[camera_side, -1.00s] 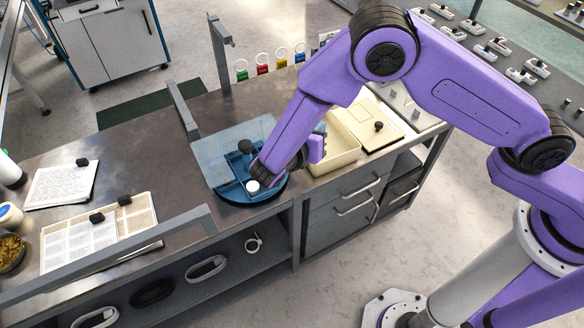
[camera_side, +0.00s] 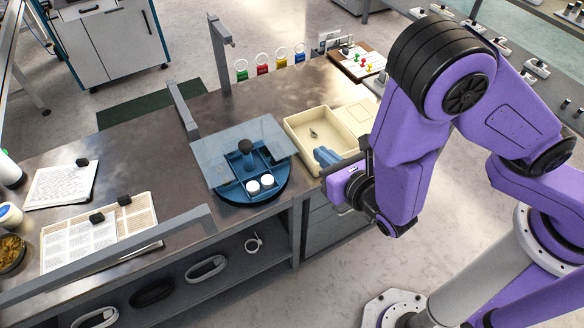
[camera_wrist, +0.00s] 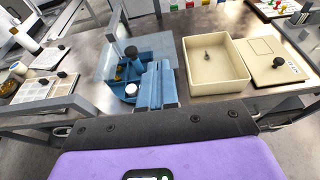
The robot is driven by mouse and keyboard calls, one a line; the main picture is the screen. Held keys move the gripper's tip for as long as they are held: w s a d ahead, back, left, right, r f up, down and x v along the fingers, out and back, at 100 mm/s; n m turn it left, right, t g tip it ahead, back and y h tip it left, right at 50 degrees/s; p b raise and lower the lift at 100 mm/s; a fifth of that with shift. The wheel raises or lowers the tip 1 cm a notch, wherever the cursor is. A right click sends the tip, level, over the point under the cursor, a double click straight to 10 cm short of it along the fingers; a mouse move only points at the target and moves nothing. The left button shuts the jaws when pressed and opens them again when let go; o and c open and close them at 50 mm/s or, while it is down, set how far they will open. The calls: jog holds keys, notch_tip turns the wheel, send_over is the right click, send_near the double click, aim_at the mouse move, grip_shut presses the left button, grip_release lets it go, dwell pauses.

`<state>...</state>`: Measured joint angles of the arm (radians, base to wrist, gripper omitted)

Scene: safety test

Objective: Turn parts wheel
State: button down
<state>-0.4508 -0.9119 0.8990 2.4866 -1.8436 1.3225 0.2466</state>
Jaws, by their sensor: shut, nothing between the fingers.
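The parts wheel (camera_side: 277,192) is a round blue tray with walled compartments and a dark knob (camera_side: 245,146) on a post. A clear sheet (camera_side: 212,146) covers its rear left part. Two white round pieces (camera_side: 260,185) sit in the uncovered front compartment. The wrist view shows the wheel (camera_wrist: 131,88) at left of centre, partly hidden by my fingers, with yellowish pieces under the sheet. My gripper (camera_side: 326,157) is shut and empty, to the right of the wheel and apart from it, by the cream tray's front edge. Its blue fingers (camera_wrist: 157,84) lie together in the wrist view.
A cream tray (camera_side: 291,125) holding a small grey item stands right of the wheel. A cream board with a black knob (camera_wrist: 278,62) lies beyond it. A grey frame (camera_side: 183,110) stands behind the wheel. Papers (camera_side: 100,232) lie on the left; bare bench lies between.

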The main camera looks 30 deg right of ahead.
notch_tip(320, 180, down, 15)
send_near(286, 163)
jog(key=x, duration=0.5)
jog(key=shift+w+f, duration=0.2)
jog(key=shift+w, duration=0.55)
jog(key=shift+w, duration=0.1)
jog(key=shift+w+d, duration=0.5)
jog(key=shift+w, duration=0.1)
